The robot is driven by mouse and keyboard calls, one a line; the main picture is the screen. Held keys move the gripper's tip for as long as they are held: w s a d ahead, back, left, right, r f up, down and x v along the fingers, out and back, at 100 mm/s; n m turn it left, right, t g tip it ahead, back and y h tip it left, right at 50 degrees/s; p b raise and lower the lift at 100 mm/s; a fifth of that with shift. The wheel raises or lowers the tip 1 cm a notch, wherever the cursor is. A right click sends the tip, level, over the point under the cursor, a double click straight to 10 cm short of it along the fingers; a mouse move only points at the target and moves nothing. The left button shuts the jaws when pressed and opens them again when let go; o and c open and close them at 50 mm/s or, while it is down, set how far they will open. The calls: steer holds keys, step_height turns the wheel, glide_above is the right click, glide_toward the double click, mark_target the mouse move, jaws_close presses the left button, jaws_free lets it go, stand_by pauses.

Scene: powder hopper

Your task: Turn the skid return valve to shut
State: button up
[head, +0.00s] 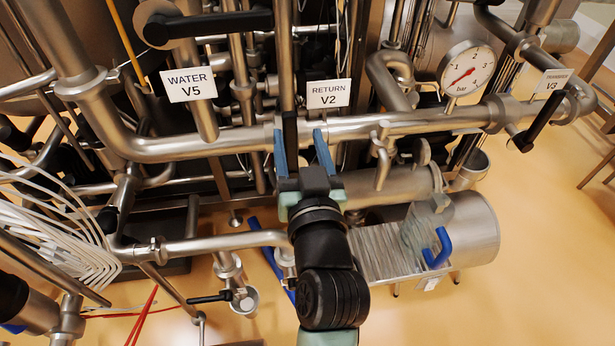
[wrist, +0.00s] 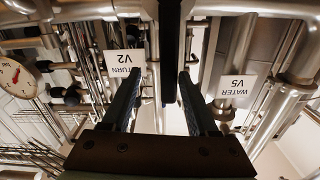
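The RETURN V2 label (head: 328,94) hangs above a horizontal steel pipe in the head view; it also shows in the wrist view (wrist: 124,72). Left of the label, a black valve handle (head: 289,130) stands out across the pipe, pointing down towards my gripper. My gripper (head: 303,140) is open, its blue fingers at the pipe. In the wrist view the black handle (wrist: 169,45) reaches between the fingers, nearer the right one, with a clear gap to the left one. I cannot tell whether it touches the right finger. The valve body is mostly hidden.
The WATER V5 label (head: 188,84) is at left, with a black handle (head: 222,22) above. A pressure gauge (head: 467,70) and the V3 handle (head: 538,121) are at right. Pipes crowd around my gripper. A steel cylinder (head: 470,228) lies below right; open floor is at far right.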

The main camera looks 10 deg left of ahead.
steer(key=b+v, duration=0.1)
steer(key=v, duration=0.6)
steer(key=shift+s+d+b, duration=0.2)
steer(key=shift+s+b, duration=0.1)
steer(key=shift+s, duration=0.05)
step_height(320, 180, up, 20)
steer(key=w+d+t+h+p, duration=0.1)
steer(key=w+t+h+p, duration=0.1)
steer(key=t, duration=0.3)
steer(key=s+d+r+m+t+h+p, duration=0.1)
steer(key=s+r+t, duration=0.1)
steer(key=r, duration=0.8)
steer(key=s+d+r+t+h+p, duration=0.1)
steer(key=s+r, duration=0.4)
steer(key=r, duration=0.5)
steer(key=shift+d+r+m+t+h, duration=0.25)
steer(key=shift+m+t+h, duration=0.2)
steer(key=shift+t, duration=0.55)
steer(key=shift+s, duration=0.1)
